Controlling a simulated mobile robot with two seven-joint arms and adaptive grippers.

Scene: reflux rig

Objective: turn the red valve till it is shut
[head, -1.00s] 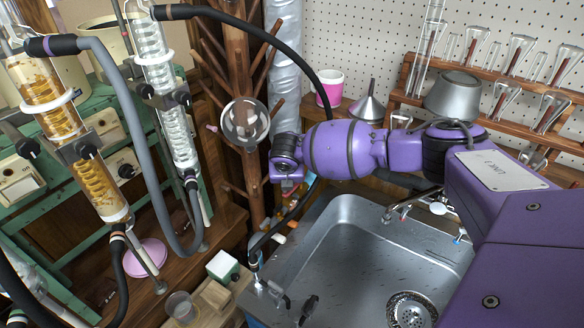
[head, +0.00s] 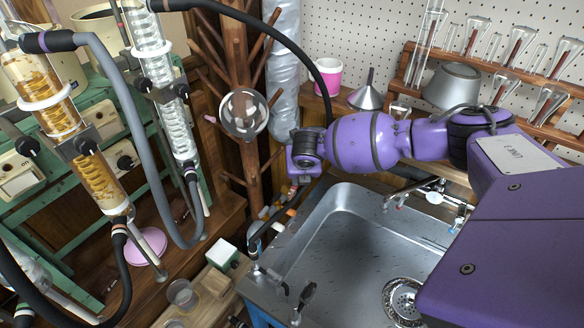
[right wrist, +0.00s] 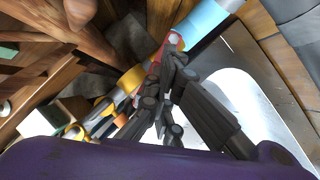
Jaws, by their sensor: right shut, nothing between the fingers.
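A red part (right wrist: 175,40), which looks like the valve, shows in the right wrist view on a pipe with a light blue section (right wrist: 208,17). My right gripper (right wrist: 170,65) is shut and empty, its dark fingertips right at the red part and covering some of it. I cannot tell whether they touch. More red shows just left of the fingers. In the head view my purple right arm reaches in from the right, and its wrist hides the gripper and the valve. The valve's handle angle cannot be told. My left gripper is not in view.
A steel sink (head: 345,240) lies below the arm. Black hoses run to a small tap (head: 262,275) at its left corner. A wooden peg stand (head: 250,160) with a glass flask (head: 243,113) is close left of the wrist. Glass condensers (head: 75,140) stand at the left.

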